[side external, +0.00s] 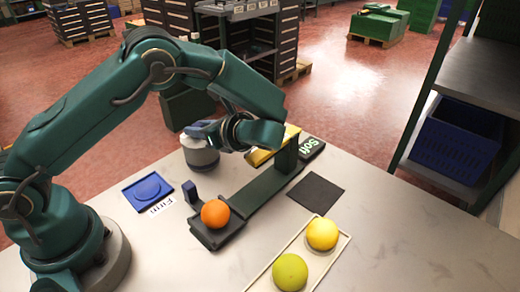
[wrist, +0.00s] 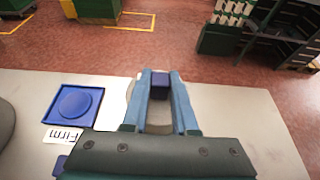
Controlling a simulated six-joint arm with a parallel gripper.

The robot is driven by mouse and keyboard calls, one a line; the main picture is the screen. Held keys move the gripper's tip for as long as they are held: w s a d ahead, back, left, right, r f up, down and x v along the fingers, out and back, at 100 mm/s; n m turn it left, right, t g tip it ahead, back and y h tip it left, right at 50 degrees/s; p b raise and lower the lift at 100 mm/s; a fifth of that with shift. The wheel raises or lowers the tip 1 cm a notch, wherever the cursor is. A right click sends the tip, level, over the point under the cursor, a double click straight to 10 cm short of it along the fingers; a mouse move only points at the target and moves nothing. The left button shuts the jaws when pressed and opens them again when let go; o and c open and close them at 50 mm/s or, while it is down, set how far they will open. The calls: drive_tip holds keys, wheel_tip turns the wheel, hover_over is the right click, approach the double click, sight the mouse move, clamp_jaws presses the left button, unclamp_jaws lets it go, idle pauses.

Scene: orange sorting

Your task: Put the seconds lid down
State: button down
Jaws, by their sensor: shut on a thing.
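A grey round pot (side external: 201,155) stands at the back left of the table. My gripper (side external: 207,131) is at its top, reaching in from the right. In the wrist view my gripper (wrist: 160,77) is shut on a small dark blue knob (wrist: 160,90), which I take for the knob of the seconds lid. A pale round surface (wrist: 132,94) shows below and beside the fingers; I cannot tell lid from pot there. The fingers hide most of the lid, so I cannot tell whether it rests on the pot or hangs just above it.
A blue square tray (side external: 138,201) with a round recess lies by the Firm label (side external: 161,207). An orange (side external: 215,213) sits on a dark stand (side external: 240,205). A yellow fruit (side external: 322,233) and a green fruit (side external: 290,271) lie in a pale tray (side external: 334,262). A black mat (side external: 315,192) lies near the Soft label.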

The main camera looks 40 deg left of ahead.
drive_tip(key=shift+r, duration=0.45)
wheel_tip(320, 180, up, 4)
drive_tip(key=shift+s+a+f, duration=0.1)
drive_tip(key=shift+a+f, duration=0.05)
drive_tip(key=shift+f, duration=0.05)
drive_tip(key=s+a+r, duration=0.7)
drive_tip(key=a+r, duration=0.1)
drive_tip(key=r, duration=0.4)
drive_tip(key=m+t+h, duration=1.3)
drive_tip(key=m, duration=0.5)
hover_over(315, 193)
wheel_tip(315, 193, down, 12)
drive_tip(key=shift+t, duration=0.3)
drive_tip(key=shift+f, duration=5.4)
